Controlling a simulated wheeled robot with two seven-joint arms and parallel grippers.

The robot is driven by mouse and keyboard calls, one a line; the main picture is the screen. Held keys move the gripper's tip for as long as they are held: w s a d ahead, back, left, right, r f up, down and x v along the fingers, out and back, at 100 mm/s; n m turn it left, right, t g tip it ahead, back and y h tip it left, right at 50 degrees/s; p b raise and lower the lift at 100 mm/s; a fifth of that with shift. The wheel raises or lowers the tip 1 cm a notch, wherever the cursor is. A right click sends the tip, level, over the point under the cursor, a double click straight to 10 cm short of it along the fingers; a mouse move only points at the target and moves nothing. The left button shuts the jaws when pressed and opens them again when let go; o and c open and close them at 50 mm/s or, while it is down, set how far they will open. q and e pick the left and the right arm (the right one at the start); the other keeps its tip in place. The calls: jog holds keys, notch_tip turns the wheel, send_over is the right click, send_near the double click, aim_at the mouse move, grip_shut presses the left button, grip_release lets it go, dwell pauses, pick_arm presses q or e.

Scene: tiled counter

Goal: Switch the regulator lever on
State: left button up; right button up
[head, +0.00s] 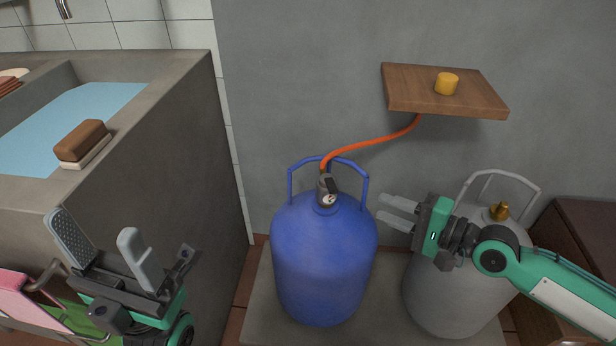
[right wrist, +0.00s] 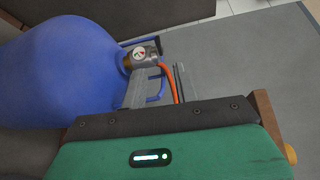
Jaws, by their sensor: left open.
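The regulator (head: 323,187) sits upright on top of the blue gas cylinder (head: 322,255), with a round gauge and a small black lever (head: 332,186). An orange hose (head: 372,143) runs from it to the wooden shelf. My right gripper (head: 382,210) is open and empty, to the right of the regulator and apart from it, fingers pointing left. In the right wrist view the regulator (right wrist: 143,57) shows beyond the fingers, with a dark part that looks like the lever (right wrist: 155,43). My left gripper (head: 95,234) is open and empty at the lower left, by the counter.
A grey cylinder (head: 445,290) with a brass valve (head: 499,211) stands behind my right arm. The wooden shelf (head: 425,92) bears a yellow cylindrical piece (head: 447,83). The blue cylinder's handle (head: 365,190) rises around the regulator. A brush (head: 83,142) lies on the sink edge at left.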

aim_at(333, 187)
jog(key=b+x, duration=0.2)
jog(key=x, duration=1.1)
jog(key=shift+w+a+f, duration=0.15)
jog(key=shift+w+a, duration=0.05)
jog(key=shift+w, duration=0.2)
grip_shut()
